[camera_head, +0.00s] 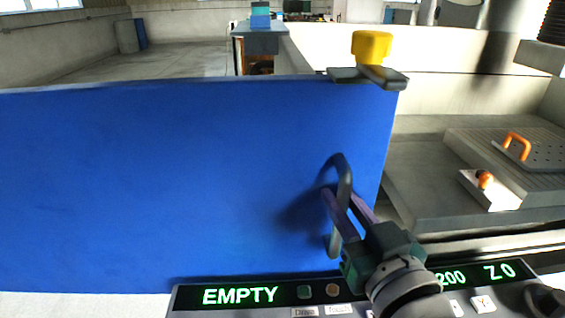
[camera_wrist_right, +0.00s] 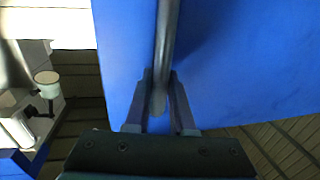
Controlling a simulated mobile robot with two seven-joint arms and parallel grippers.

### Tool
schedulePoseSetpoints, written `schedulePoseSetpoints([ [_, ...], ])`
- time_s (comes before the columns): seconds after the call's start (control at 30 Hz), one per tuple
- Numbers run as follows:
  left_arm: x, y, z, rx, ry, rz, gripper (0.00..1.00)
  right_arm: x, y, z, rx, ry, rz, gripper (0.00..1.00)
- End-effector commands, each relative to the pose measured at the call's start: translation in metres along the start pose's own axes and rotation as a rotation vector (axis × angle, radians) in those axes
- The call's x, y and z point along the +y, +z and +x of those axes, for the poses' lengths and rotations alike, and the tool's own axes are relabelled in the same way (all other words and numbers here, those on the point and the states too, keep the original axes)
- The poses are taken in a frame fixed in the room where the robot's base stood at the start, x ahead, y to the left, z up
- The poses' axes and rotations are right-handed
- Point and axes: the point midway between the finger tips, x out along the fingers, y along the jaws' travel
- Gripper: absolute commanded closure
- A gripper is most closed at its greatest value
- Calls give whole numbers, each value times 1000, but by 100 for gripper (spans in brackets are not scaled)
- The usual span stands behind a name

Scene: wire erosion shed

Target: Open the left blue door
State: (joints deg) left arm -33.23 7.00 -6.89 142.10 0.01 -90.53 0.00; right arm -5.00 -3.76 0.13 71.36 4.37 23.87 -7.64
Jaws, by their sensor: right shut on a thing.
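The blue door (camera_head: 180,180) fills the left and middle of the head view. Its right edge stands clear of the machine opening, and the machine's inside shows to the right. A dark curved handle (camera_head: 344,180) is fixed near that edge. My right gripper (camera_head: 345,205) is shut on the handle. In the right wrist view the handle (camera_wrist_right: 167,40) runs down between the two fingers (camera_wrist_right: 160,95), with the blue door (camera_wrist_right: 235,60) behind it. My left gripper is not in view.
A yellow knob (camera_head: 371,47) on a dark bracket sits at the door's top right corner. A control panel reading EMPTY (camera_head: 240,296) lies below the door. Inside the machine are a flat table and parts with orange handles (camera_head: 517,143). Open floor (camera_head: 170,65) lies beyond.

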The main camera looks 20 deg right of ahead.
Motion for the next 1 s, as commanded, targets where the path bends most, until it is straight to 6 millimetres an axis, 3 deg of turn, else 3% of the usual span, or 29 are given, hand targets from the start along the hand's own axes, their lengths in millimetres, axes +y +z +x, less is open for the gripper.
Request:
schedulePoseSetpoints([
  [0.03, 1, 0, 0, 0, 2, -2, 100, 0, -1, 0, 3, 1, 0, 100],
  [0.07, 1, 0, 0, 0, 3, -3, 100, 0, -1, 0, 3, 1, 0, 77],
  [0.3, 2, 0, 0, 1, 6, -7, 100, 1, 0, 0, 1, 1, 0, 50],
  [0.67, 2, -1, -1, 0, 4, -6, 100, 1, 1, -7, -3, 1, 0, 48],
  [1.0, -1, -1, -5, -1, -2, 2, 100, 0, 1, -69, -4, 0, 0, 48],
])
